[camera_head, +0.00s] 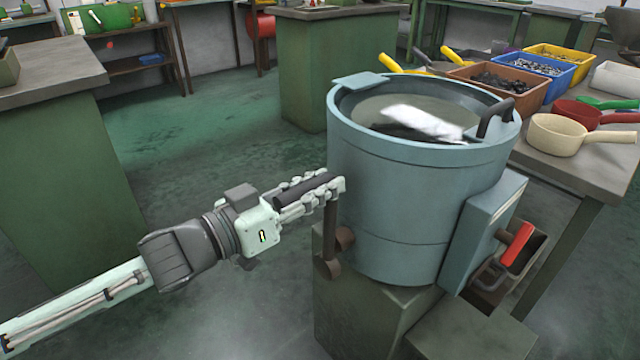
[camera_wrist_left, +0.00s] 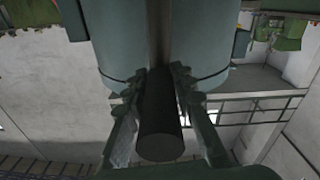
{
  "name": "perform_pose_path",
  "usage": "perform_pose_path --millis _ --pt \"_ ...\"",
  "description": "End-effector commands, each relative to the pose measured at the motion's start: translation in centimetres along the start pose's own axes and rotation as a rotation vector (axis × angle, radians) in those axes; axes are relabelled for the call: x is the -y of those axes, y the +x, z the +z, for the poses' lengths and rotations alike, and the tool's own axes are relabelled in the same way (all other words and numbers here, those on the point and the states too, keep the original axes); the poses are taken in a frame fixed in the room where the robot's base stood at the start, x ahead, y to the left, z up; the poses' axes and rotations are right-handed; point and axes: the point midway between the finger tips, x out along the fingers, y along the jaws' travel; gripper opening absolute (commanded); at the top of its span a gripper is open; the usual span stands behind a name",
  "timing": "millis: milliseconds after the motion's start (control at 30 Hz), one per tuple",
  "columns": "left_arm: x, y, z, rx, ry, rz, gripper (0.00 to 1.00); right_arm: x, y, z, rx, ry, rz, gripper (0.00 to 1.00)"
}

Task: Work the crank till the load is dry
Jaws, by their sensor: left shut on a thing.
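A blue-grey round drum machine (camera_head: 390,210) stands on a green block, its lid on with a clear or shiny window and a black handle on top. A crank with a dark arm (camera_head: 330,240) comes off a brown hub low on the drum's left side. My left gripper (camera_head: 328,187) is shut on the crank's black grip, which also shows in the left wrist view (camera_wrist_left: 160,125) between both fingers (camera_wrist_left: 156,100). The load inside the drum cannot be made out. My right gripper is not in view.
A side box with a red lever (camera_head: 518,247) is on the drum's right. A table at right holds crates (camera_head: 502,82) and a cream pan (camera_head: 556,135). A green workbench (camera_head: 60,180) stands at left. The floor between bench and drum is clear.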

Motion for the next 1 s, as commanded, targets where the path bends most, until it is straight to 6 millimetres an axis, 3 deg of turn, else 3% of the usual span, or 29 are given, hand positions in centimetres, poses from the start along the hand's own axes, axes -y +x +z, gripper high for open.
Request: perform_pose_path --millis 267,500,1000 --pt "-1.0 0.0 0.2 0.001 0.056 0.001 0.0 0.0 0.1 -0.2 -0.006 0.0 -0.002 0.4" --pt "-3.5 0.0 1.0 0.001 0.212 0.002 0.0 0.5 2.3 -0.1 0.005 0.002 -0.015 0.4" --pt "-9.4 0.0 5.8 0.001 0.684 0.001 0.0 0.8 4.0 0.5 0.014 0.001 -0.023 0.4"
